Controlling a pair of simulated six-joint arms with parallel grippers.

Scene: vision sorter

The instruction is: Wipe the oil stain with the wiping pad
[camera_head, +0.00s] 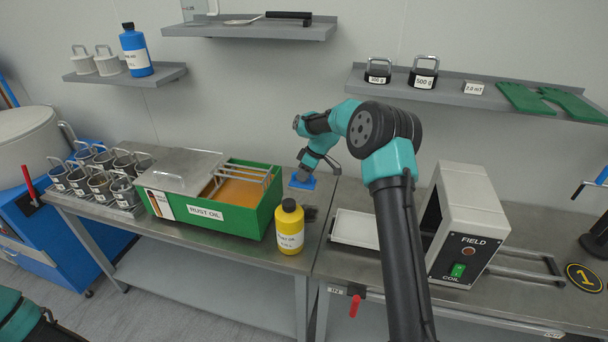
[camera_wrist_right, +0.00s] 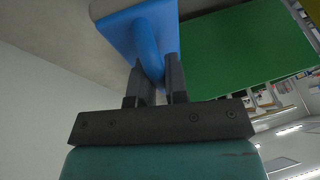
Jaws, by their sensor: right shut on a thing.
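The blue wiping pad (camera_head: 301,183) is at the back of the metal table, right of the green RUST OIL box. My right gripper (camera_head: 304,176) is shut on its handle from above; in the right wrist view the two fingers (camera_wrist_right: 157,78) clasp the blue handle, with the pad's flat plate (camera_wrist_right: 118,32) beyond. I cannot tell if the pad touches the table. A dark patch (camera_head: 311,214), which looks like the oil stain, lies on the tabletop in front of the pad, partly hidden by the yellow bottle. My left gripper is out of view.
The yellow bottle (camera_head: 290,228) stands at the table's front edge, close to the dark patch. The green RUST OIL box (camera_head: 215,214) is to the left. A white tray (camera_head: 355,229) and the FIELD COIL box (camera_head: 468,225) are to the right. Shelves hang on the wall above.

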